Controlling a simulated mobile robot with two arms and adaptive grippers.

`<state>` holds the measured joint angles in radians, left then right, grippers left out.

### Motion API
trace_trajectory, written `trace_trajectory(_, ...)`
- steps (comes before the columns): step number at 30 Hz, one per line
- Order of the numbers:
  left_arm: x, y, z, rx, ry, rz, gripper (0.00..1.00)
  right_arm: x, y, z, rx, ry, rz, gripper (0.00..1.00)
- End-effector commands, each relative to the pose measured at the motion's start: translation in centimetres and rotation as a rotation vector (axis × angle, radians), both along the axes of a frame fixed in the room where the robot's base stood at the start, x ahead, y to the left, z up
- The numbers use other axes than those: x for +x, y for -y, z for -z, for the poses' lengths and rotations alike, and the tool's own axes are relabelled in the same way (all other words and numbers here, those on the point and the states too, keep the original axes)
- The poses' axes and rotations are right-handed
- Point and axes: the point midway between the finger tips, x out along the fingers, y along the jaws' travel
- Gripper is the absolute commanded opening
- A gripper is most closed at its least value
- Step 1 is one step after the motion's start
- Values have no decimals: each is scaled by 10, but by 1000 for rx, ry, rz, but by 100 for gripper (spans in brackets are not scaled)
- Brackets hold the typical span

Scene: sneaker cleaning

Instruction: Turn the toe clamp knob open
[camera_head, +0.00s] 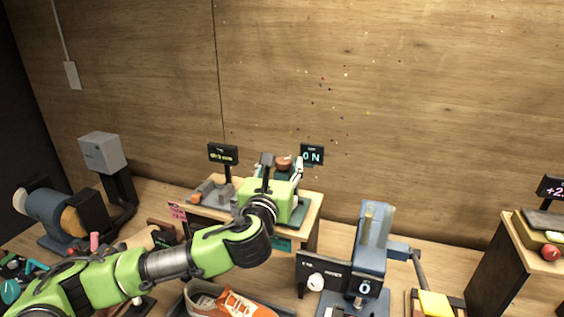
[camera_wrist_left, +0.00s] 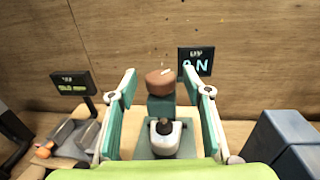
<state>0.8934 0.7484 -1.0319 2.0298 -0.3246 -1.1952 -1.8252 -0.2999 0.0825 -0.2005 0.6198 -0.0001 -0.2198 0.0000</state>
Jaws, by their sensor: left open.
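My left gripper (camera_head: 279,178) reaches over a small wooden stand in the head view. In the left wrist view its two teal-lined fingers (camera_wrist_left: 161,105) are spread wide with nothing between them touching. A teal fixture with a brown rounded top (camera_wrist_left: 159,80) stands ahead, between the finger lines. In front of it is a white block with a small dark knob (camera_wrist_left: 164,127). I cannot tell for sure which part is the toe clamp knob. In the head view my gripper hides most of the fixture; the brown top (camera_head: 284,162) shows. My right gripper is not in view.
An orange and white sneaker (camera_head: 238,304) lies in a tray at the front. A blue press-like machine (camera_head: 370,250) stands right of the stand. A lit display (camera_head: 312,154) is behind the fixture, and another display (camera_head: 222,154) is to its left. A wooden wall closes the back.

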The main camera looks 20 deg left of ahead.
Motion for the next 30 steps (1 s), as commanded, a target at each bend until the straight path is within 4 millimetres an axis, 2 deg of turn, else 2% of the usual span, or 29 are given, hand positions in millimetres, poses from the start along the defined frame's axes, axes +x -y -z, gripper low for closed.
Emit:
trace_trajectory(8, 1, 0, 0, 0, 0, 0, 45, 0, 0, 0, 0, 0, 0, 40)
trace_trajectory(12, 1, 0, 0, 0, 0, 0, 9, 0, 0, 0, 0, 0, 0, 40)
trace_trajectory(13, 1, 0, 0, 0, 0, 0, 7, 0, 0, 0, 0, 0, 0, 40)
trace_trajectory(23, 1, 1, -1, 0, 1, -30, 7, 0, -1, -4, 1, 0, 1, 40)
trace_trajectory(30, 2, 6, -2, -4, -1, -156, 7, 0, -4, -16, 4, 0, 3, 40)
